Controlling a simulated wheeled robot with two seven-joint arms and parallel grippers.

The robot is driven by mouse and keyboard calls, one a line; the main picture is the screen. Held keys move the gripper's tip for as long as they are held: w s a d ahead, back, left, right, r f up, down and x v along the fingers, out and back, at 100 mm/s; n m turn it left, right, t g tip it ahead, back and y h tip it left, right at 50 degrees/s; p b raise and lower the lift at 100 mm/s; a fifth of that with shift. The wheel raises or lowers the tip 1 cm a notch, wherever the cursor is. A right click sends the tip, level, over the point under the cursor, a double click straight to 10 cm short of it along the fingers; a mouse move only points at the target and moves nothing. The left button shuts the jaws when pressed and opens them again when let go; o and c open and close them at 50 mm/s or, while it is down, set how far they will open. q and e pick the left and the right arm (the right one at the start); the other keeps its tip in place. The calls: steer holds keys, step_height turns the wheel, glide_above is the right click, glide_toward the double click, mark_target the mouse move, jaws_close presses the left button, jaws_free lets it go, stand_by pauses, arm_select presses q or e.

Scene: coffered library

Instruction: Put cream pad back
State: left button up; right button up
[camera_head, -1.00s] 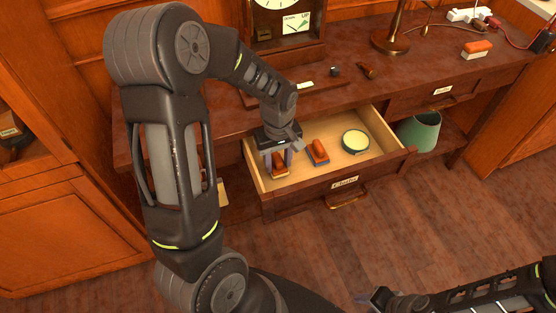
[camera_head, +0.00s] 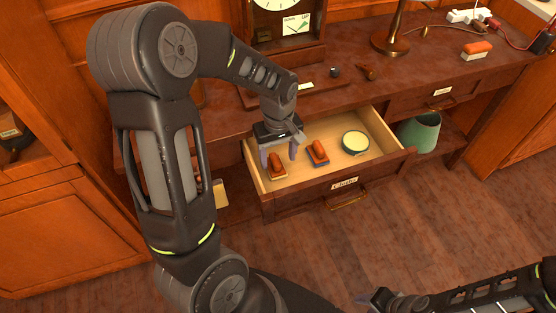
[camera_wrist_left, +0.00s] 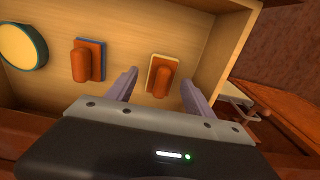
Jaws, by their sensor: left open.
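The cream pad (camera_head: 278,170), with an orange-brown grip on top, lies in the left part of the open drawer (camera_head: 328,188). My left gripper (camera_head: 279,157) is open and empty just above and behind it, fingers apart. In the left wrist view the cream pad (camera_wrist_left: 162,77) shows whole between and beyond the fingertips (camera_wrist_left: 160,82), apart from them. A similar pad with a blue base (camera_head: 318,154) lies to its right in the drawer. My right gripper (camera_head: 378,299) is low at the bottom edge, away from the drawer, its fingers too small to judge.
A round green tin with a pale top (camera_head: 355,142) sits in the drawer's right part. An orange-and-white block (camera_head: 476,50), a lamp base (camera_head: 390,42) and a clock (camera_head: 288,22) stand on the desk. A green bin (camera_head: 419,132) stands right of the drawer.

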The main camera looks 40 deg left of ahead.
mark_target(278, 161)
arm_select(q)
step_height(278, 161, up, 9)
steer(key=shift+r, duration=0.15)
stand_by(0.8)
stand_by(0.9)
